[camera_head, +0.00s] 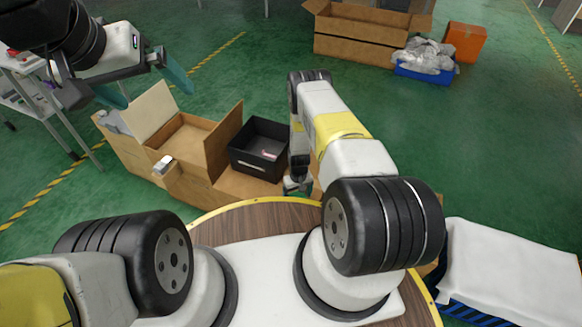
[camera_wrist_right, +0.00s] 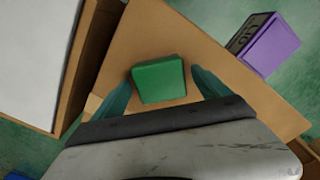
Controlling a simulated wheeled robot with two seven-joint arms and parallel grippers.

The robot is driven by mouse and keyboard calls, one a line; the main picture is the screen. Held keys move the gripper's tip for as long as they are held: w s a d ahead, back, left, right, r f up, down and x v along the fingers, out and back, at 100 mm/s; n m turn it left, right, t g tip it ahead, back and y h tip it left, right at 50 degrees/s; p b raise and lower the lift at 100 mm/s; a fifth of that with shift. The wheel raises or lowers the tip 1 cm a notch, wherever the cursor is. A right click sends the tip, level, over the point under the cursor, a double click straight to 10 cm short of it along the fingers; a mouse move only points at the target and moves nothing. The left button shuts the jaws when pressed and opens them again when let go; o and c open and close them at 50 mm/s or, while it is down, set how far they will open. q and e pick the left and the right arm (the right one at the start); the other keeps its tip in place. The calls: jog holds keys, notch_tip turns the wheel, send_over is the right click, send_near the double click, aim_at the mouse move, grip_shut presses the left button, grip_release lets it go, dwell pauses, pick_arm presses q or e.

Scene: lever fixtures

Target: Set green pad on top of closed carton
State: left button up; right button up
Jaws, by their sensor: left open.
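The green pad (camera_wrist_right: 160,84) lies flat on the brown top of the closed carton (camera_wrist_right: 221,68) in the right wrist view. My right gripper (camera_wrist_right: 161,78) has its teal fingers on either side of the pad, with a narrow gap visible at each side. In the head view the right gripper (camera_head: 297,185) points down and is mostly hidden by its own arm; the pad cannot be made out there. My left gripper (camera_head: 157,98) is raised at the upper left, its teal fingers spread and empty.
An open cardboard box (camera_head: 180,140) and a black bin (camera_head: 259,148) stand left of the right arm. A purple box (camera_wrist_right: 264,45) is beside the carton. A white cloth-covered container (camera_head: 510,262) is at right. Open green floor lies beyond.

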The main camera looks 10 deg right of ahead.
notch_tip(320, 180, up, 50)
jog(key=w+a+m+t+y, duration=0.1)
jog(key=t, duration=0.2)
jog(key=s+a+r+t+y, duration=0.1)
jog(key=s+r+t, duration=0.1)
jog(key=s+r, duration=1.6)
jog(key=s+r+t, duration=0.1)
jog(key=s+r, duration=0.2)
jog(key=s, duration=0.4)
jog(key=shift+s+m, duration=0.25)
jog(key=shift+m, duration=0.05)
jog(key=shift+a+r, duration=0.1)
